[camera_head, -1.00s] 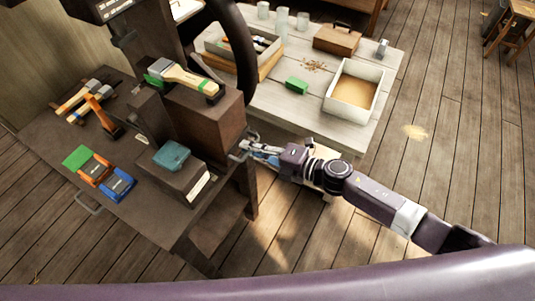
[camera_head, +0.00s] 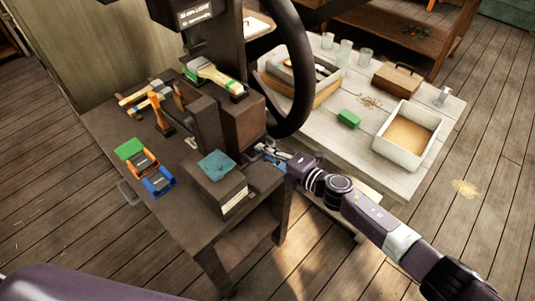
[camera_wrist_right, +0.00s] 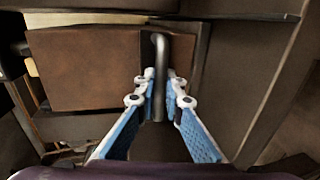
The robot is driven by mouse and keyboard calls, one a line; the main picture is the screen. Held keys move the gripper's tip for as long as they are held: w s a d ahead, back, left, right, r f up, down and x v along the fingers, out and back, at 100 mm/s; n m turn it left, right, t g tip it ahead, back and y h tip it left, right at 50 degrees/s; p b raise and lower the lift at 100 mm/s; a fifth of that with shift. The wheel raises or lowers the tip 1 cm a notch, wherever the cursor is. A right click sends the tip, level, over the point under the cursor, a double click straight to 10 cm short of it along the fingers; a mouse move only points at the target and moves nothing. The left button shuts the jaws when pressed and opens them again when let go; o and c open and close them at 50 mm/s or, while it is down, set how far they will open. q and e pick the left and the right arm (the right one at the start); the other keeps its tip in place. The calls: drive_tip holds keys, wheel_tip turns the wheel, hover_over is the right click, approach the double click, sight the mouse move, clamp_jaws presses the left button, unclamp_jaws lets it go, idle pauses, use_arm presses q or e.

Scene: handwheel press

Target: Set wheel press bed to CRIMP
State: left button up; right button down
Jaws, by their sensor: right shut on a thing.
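The wheel press stands on a dark bench, with its large dark handwheel (camera_head: 306,95) at its right side. A label plate (camera_head: 198,16) on its head is too small to read. My right gripper (camera_head: 264,151) is low beside the press, below the wheel's rim. In the right wrist view its blue-padded fingers (camera_wrist_right: 160,90) are closed around a grey bent metal rod (camera_wrist_right: 160,55), one on each side. The rod stands before a brown block (camera_wrist_right: 90,75). I cannot make out any CRIMP marking. My left gripper is out of view.
A dark box with a teal pad (camera_head: 215,165) stands near the bench's front. Orange and blue items (camera_head: 158,182) and a hammer (camera_head: 160,108) lie left.

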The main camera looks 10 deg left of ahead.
drive_tip(key=shift+w+a+r, duration=0.1)
drive_tip(key=shift+r, duration=0.05)
drive_tip(key=c, duration=2.5)
unclamp_jaws()
drive_tip(key=o, duration=0.5)
drive_tip(key=shift+w+a, duration=0.1)
drive_tip(key=shift+a, duration=0.1)
drive_tip(key=shift+d, duration=0.1)
drive_tip(key=v, duration=1.2)
